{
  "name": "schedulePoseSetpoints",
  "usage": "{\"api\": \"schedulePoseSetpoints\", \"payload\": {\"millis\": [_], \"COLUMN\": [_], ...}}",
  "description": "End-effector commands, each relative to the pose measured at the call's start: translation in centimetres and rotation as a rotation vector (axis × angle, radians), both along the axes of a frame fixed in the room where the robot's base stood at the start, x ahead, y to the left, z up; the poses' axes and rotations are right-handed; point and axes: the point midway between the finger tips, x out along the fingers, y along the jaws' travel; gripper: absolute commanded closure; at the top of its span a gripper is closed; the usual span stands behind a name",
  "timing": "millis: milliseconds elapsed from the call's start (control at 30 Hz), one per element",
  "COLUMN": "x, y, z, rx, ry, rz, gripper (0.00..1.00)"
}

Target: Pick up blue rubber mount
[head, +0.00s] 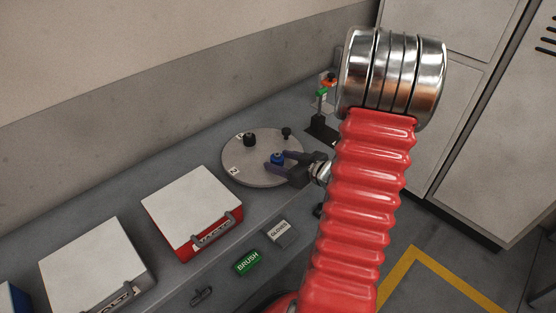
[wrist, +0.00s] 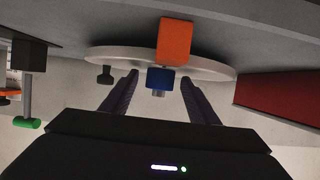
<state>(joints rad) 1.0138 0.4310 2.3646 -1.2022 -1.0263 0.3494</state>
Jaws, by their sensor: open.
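The blue rubber mount (head: 278,157) stands on the round grey turntable (head: 262,181). My gripper (head: 276,163) is open, with its two dark purple fingers reaching in from the right around the mount. In the wrist view, which looks upside down, the blue mount (wrist: 160,79) with a small grey stud shows between the fingertips (wrist: 159,77), with gaps on both sides. I cannot tell if the mount lies fully between the fingers in depth.
Black mounts (head: 249,140) (head: 286,133) stand on the turntable. An orange block (wrist: 175,41) shows right beside the blue mount in the wrist view. A stand with green and orange parts (head: 322,92) is behind. A red case (head: 192,213) and a grey case (head: 95,272) sit left.

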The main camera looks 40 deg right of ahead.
Motion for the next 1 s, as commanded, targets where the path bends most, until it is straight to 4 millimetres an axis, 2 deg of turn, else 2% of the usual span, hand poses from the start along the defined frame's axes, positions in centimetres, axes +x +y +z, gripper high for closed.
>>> {"api": "schedulePoseSetpoints", "payload": {"millis": [167,767,1000], "x": [-0.01,-0.02,-0.02], "y": [0.01,0.00,-0.01], "z": [0.00,0.01,0.04], "rx": [0.000,0.000,0.000], "ry": [0.000,0.000,0.000], "rz": [0.000,0.000,0.000], "gripper": [0.47,0.89,0.90]}}
